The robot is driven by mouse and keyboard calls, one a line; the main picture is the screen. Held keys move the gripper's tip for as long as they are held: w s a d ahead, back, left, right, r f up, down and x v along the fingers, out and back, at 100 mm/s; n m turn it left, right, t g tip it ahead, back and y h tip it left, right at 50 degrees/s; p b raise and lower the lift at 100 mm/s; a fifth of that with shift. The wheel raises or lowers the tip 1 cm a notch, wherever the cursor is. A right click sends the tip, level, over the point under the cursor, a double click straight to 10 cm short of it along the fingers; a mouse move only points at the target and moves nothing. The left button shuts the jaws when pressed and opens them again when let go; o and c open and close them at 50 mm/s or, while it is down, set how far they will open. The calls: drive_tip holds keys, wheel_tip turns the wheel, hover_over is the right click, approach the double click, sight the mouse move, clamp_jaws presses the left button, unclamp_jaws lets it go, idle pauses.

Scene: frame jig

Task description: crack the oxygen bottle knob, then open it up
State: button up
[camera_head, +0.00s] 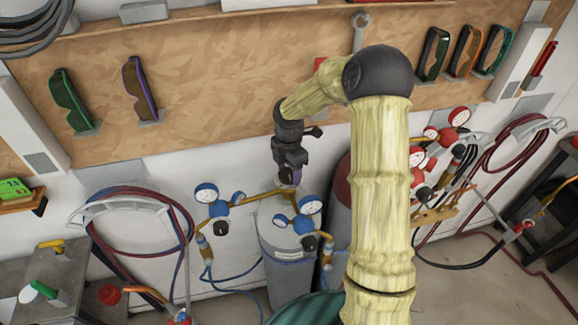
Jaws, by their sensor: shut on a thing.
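The oxygen bottle (289,262) is a light grey cylinder below the middle of the head view. A brass regulator with blue gauges (206,193) and (311,204) sits at its top. My gripper (291,178) points down over the bottle's top. It is shut on the knob, which is mostly hidden between the fingers; only a small purplish part shows. The knob's exact turn cannot be seen.
A dark red cylinder (342,190) stands close behind my arm, with red gauges (459,117) to the right. Hoses (130,192) hang on both sides. Goggles (71,101) and a wrench (360,32) hang on the wooden board. A grey bench (85,292) is at lower left.

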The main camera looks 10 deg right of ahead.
sight(289, 174)
drive_tip(key=shift+r+n+p, duration=0.1)
drive_tip(key=shift+n+p, duration=0.25)
drive_tip(key=shift+n, duration=0.35)
drive_tip(key=shift+w, duration=0.1)
drive_tip(key=o, duration=1)
wheel_tip(289, 174, up, 17)
drive_tip(key=b, duration=0.4)
drive_tip(key=shift+r, duration=0.15)
